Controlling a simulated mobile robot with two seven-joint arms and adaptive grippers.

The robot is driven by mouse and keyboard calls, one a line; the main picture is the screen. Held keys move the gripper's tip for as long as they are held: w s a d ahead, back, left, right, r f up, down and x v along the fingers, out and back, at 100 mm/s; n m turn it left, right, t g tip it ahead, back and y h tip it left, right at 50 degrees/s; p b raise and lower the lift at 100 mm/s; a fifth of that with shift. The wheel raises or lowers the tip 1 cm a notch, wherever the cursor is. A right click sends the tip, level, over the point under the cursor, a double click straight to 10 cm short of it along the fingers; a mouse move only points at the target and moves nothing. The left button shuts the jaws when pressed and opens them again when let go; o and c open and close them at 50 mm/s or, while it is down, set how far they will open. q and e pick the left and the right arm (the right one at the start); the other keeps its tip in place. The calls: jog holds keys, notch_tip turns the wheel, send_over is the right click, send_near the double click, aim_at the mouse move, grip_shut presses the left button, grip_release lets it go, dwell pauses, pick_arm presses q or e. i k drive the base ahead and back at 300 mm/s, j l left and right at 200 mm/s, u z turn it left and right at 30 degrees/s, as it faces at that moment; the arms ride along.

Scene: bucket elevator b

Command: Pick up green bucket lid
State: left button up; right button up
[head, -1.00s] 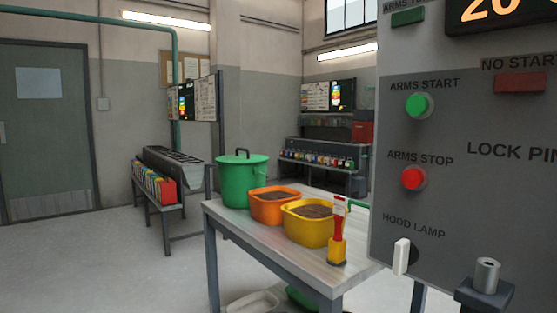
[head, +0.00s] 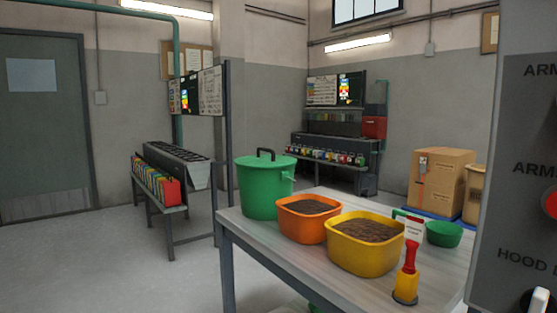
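The green bucket (head: 263,194) stands upright on the far left end of the grey table. Its green lid (head: 265,160) sits on top and has a dark arched handle (head: 265,152). A small green knob or spout sticks out at the bucket's right side. Neither of my grippers is in the head view.
On the table (head: 270,254) stand an orange tub (head: 308,228) and a yellow tub (head: 365,254) with brown contents, a red-handled tool in a yellow base (head: 406,284) and a green bowl (head: 444,234). A control panel (head: 525,130) blocks the right. Open floor (head: 110,260) lies left.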

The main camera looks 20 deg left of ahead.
aim_at(272, 161)
jog(key=i+j, duration=0.15)
jog(key=j, duration=0.3)
jog(key=i+j+z, duration=0.1)
jog(key=j, duration=0.3)
jog(key=i+j+z, duration=0.1)
jog(key=j, duration=0.35)
jog(key=i+j, duration=0.15)
jog(key=j, duration=0.3)
jog(key=i+j+z, duration=0.1)
jog(key=j, duration=0.3)
